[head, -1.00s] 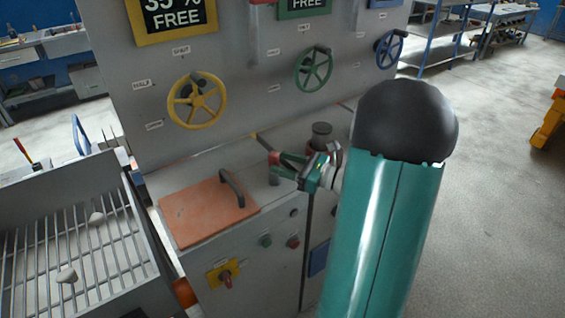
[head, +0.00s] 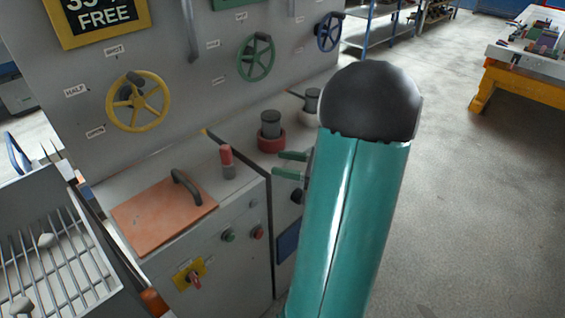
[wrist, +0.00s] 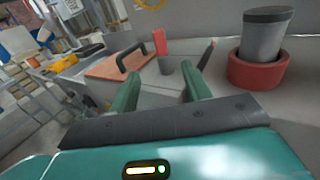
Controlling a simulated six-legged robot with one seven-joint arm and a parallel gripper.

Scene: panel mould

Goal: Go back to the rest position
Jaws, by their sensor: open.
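My gripper (head: 287,165) is open and empty in the head view, its green fingers pointing left beside the front edge of the grey machine counter; the arm's upper link hides the rest of it. In the wrist view the two green fingers (wrist: 161,95) are spread apart with nothing between them. A small red-topped grey post (head: 227,161) stands upright on the counter beyond the fingertips, apart from them. It also shows in the wrist view (wrist: 160,48).
An orange plate with a black handle (head: 150,213) lies on the counter. A dark cylinder in a red ring (head: 270,132) stands behind my gripper. Yellow (head: 138,101), green and blue handwheels line the panel. A slatted grey bin (head: 60,260) is at left. The floor at right is clear.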

